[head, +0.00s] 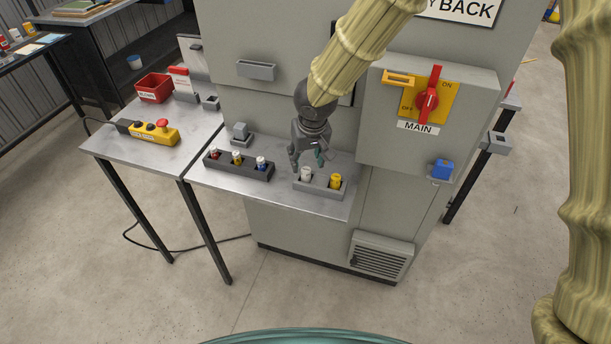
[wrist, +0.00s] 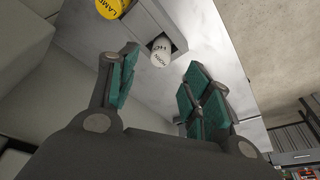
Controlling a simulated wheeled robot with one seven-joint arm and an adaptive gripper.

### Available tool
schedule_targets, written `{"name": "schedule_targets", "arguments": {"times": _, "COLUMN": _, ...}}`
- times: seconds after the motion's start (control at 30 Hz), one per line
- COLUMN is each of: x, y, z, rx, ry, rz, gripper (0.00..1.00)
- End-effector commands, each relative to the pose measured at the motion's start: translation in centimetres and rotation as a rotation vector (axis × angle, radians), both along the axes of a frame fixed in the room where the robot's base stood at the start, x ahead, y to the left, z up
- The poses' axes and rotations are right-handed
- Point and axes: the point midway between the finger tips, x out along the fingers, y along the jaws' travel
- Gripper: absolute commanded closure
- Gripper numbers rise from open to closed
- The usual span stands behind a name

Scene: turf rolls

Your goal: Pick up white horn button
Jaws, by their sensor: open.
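The white horn button (head: 306,174) stands upright in the grey holder (head: 318,190) on the metal shelf, to the left of a yellow button. In the wrist view the white button (wrist: 160,52), with dark lettering, shows beyond and between my fingertips. My gripper (head: 307,158) is open and empty in the head view, just above and beside the white button. In the wrist view my gripper (wrist: 158,75) has its teal-padded fingers spread apart, and the button appears apart from them.
The yellow lamp button (head: 336,181) stands in the same holder. A dark rack (head: 238,172) with red, yellow and blue-marked items sits to the left. The cabinet's switch box (head: 428,120) juts out at right. A yellow box with a red button (head: 154,132) lies farther left.

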Motion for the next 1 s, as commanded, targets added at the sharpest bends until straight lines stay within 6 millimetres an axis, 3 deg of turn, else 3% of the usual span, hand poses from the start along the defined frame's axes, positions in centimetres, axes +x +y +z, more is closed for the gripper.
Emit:
{"name": "schedule_targets", "arguments": {"times": 0.5, "x": 0.8, "y": 0.3, "z": -4.7, "rx": -0.001, "ry": 0.001, "rz": 0.002, "gripper": 0.51}}
{"name": "schedule_targets", "arguments": {"times": 0.8, "x": 0.9, "y": 0.3, "z": -5.1, "rx": 0.001, "ry": -0.001, "rz": 0.002, "gripper": 0.51}}
{"name": "schedule_targets", "arguments": {"times": 0.87, "x": 0.9, "y": 0.3, "z": -5.1, "rx": 0.0, "ry": 0.0, "rz": 0.002, "gripper": 0.58}}
{"name": "schedule_targets", "arguments": {"times": 1.0, "x": 0.9, "y": 0.3, "z": -5.1, "rx": 0.0, "ry": 0.0, "rz": 0.002, "gripper": 0.83}}
